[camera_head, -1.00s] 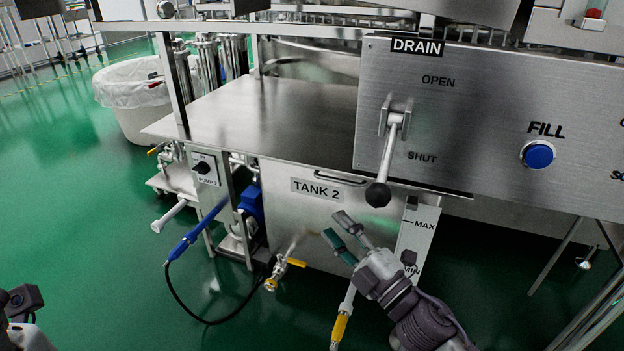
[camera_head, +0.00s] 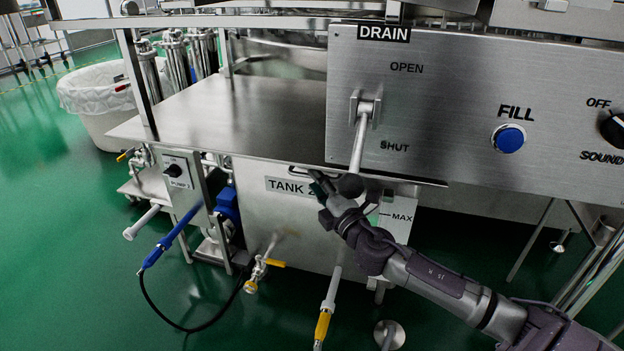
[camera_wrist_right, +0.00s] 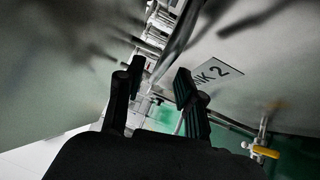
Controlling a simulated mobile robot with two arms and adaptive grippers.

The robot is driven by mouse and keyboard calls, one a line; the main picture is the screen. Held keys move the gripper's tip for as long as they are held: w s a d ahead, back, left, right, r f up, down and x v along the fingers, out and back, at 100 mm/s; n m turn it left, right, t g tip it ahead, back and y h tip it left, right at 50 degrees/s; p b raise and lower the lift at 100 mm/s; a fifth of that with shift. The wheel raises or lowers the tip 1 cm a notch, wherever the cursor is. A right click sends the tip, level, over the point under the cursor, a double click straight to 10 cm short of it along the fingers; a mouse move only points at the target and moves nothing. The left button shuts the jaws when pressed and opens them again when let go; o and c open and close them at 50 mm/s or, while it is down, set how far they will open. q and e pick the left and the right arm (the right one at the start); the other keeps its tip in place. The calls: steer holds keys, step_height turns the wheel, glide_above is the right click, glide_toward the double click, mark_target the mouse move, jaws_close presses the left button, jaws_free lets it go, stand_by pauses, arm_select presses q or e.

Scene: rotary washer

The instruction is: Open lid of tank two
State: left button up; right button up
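Tank two (camera_head: 265,225) is a steel box with a "TANK 2" label (camera_head: 285,186); the label also shows in the wrist view (camera_wrist_right: 215,76). Its flat steel lid (camera_head: 225,115) lies level and closed on top. The lid's dark handle (camera_head: 298,169) is at the front edge, partly hidden behind my right gripper (camera_head: 318,183). In the wrist view, my right gripper (camera_wrist_right: 155,82) has its two fingers apart. A curved bar, seemingly the handle (camera_wrist_right: 183,35), runs down toward the gap between them; I cannot tell whether they touch it. My left gripper is not in view.
The drain lever (camera_head: 359,145) with its black knob hangs just above my right gripper, in front of the control panel (camera_head: 450,110). A yellow-handled valve (camera_head: 262,266) and a hose with a yellow grip (camera_head: 323,322) are below. Green floor (camera_head: 60,260) is clear at left.

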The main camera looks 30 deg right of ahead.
steer(key=shift+w+d+r, duration=0.1)
steer(key=shift+w+r, duration=0.05)
steer(key=shift+w, duration=1.15)
jaws_close()
